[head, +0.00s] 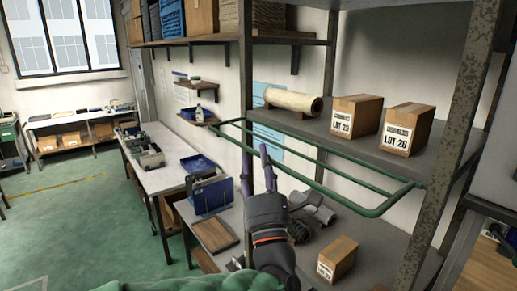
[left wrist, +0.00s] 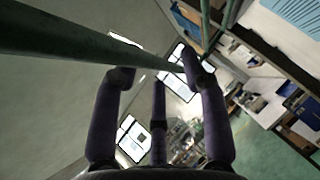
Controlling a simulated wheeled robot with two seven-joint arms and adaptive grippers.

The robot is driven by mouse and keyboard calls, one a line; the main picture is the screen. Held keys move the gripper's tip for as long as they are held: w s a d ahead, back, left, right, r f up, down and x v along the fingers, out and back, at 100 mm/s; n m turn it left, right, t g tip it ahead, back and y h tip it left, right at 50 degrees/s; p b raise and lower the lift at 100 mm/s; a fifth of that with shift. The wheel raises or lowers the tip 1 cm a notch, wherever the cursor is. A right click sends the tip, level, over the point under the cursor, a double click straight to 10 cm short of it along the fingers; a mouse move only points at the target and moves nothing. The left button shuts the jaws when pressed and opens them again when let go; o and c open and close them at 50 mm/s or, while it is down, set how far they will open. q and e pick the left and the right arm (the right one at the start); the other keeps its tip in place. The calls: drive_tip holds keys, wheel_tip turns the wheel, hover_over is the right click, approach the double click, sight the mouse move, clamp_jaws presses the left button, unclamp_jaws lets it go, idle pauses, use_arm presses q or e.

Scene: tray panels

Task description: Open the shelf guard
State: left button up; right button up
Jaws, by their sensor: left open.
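The shelf guard (head: 366,212) is a green tubular frame across the front of the upper grey shelf. Its long front bar stands out from the shelf edge toward me. My left gripper (head: 256,155) has purple fingers pointing up, open, near the left part of the front bar. In the left wrist view, a green bar (left wrist: 60,46) crosses close in front of the open left gripper (left wrist: 157,68), past its fingertips. Whether the fingers touch the bar cannot be told. My right gripper is not in view.
Boxes marked LOT 29 (head: 356,116) and LOT 26 (head: 408,128) and a beige roll (head: 293,102) stand on the shelf. A speckled upright post (head: 449,130) is at right. Grey pipe parts (head: 313,208) and a box (head: 337,260) lie below. A blue bin (head: 210,193) is at left.

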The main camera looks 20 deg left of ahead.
use_arm(q)
drive_tip(key=shift+x, duration=1.15)
